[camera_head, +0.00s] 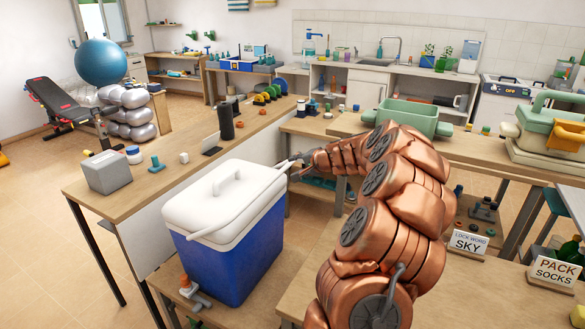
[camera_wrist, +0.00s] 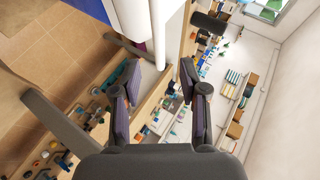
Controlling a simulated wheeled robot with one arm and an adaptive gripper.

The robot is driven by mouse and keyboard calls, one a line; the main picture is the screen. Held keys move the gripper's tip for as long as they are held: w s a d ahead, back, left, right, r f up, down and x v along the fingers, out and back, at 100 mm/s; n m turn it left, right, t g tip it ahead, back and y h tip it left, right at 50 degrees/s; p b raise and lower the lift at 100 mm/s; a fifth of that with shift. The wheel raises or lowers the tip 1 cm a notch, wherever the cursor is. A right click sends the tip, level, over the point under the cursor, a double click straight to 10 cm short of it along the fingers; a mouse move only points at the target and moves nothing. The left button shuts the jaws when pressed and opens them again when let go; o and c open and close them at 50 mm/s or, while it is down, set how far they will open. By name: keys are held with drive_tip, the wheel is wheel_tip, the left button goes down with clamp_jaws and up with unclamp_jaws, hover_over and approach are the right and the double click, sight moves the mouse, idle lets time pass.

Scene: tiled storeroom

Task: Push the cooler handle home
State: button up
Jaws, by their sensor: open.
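The cooler (camera_head: 228,255) has a blue body and a white lid (camera_head: 222,195) and stands upright on a low wooden surface. Its white handle (camera_head: 240,222) runs slantwise along the front of the lid and rises toward the lid's right side. My gripper (camera_head: 294,165) is at the right end of the handle, close beside it; I cannot tell whether they touch. In the wrist view my gripper (camera_wrist: 174,72) has two dark fingers spread apart. The white cooler part (camera_wrist: 138,15) lies just beyond the fingertips. Nothing is clearly held between them.
A long wooden counter (camera_head: 155,185) runs behind the cooler, with a grey box (camera_head: 107,171) and a dark bottle (camera_head: 226,121). A green tub (camera_head: 407,118) stands on the table at right. A small orange-topped item (camera_head: 187,287) sits before the cooler.

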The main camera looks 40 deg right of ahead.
drive_tip(key=shift+v, duration=1.2)
drive_tip(key=shift+w+f, duration=0.1)
drive_tip(key=shift+f, duration=0.2)
drive_tip(key=shift+c, duration=1.4)
drive_tip(key=f+m+b, duration=0.1)
drive_tip(key=w+f+m+y+b, duration=0.1)
drive_tip(key=w+f+m+t+y+b, duration=0.1)
drive_tip(key=f, duration=0.1)
drive_tip(key=shift+a+b, duration=0.2)
drive_tip(key=shift+b, duration=0.1)
drive_tip(key=c, duration=0.5)
drive_tip(key=f+m+t+y+b, duration=0.1)
drive_tip(key=w+f+m+b, duration=0.1)
drive_tip(key=m+b, duration=0.1)
drive_tip(key=d+f+m+t+y+b, duration=0.1)
drive_tip(key=m, duration=0.1)
drive_tip(key=shift+w+f+t+y+b, duration=0.3)
drive_tip(key=shift+w+f, duration=0.05)
clamp_jaws()
drive_tip(key=s+d+f+m+t+y+b, duration=0.4)
drive_tip(key=s+d+m+t+b, duration=0.1)
drive_tip(key=m+b, duration=0.35)
drive_tip(key=x, duration=0.9)
drive_tip(key=shift+w+r+n, duration=0.25)
drive_tip(key=shift+w+n, duration=0.05)
drive_tip(key=shift+n, duration=0.15)
